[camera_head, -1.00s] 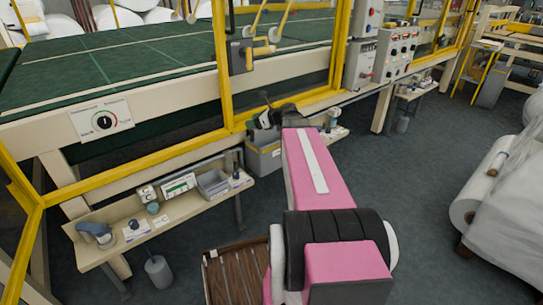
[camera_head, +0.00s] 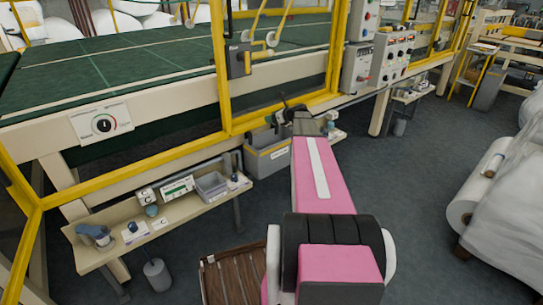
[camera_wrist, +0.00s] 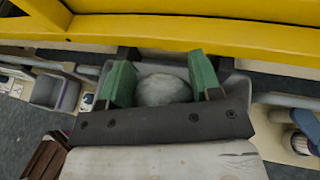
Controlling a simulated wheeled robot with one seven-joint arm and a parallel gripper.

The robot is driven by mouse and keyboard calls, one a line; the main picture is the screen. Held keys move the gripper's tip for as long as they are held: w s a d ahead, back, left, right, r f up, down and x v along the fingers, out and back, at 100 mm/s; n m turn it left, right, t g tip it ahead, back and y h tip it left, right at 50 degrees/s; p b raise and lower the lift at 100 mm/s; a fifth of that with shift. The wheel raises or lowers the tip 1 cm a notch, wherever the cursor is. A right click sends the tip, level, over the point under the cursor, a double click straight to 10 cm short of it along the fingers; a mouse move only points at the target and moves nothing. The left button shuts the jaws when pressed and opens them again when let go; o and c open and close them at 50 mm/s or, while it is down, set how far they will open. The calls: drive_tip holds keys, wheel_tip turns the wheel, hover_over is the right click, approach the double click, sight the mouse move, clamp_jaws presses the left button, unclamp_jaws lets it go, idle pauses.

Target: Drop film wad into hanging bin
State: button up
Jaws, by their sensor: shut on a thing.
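The film wad (camera_wrist: 163,91) is a whitish-grey rounded lump in the wrist view. My gripper (camera_wrist: 161,76) is shut on it, with a green finger on either side. In the head view my gripper (camera_head: 287,112) is at the far end of my pink arm, small and dark, and I cannot make out the wad. The hanging bin (camera_head: 268,163) is a grey box with a yellow band, under the machine's edge. My gripper is above its right part. In the wrist view the bin's grey wall (camera_wrist: 240,82) shows behind and beside the fingers. The bin's inside is mostly hidden.
A yellow frame rail (camera_head: 290,110) runs close behind my gripper. A low shelf (camera_head: 165,225) at left carries a grey tray (camera_head: 212,186) and several small items. A brown slatted pallet (camera_head: 230,275) lies by my arm. Wrapped rolls (camera_head: 505,190) stand at right. The floor between is clear.

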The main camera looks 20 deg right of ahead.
drive_tip(key=shift+f, duration=1.95)
drive_tip(key=o, duration=1)
drive_tip(key=v, duration=1.1)
drive_tip(key=shift+f, duration=0.1)
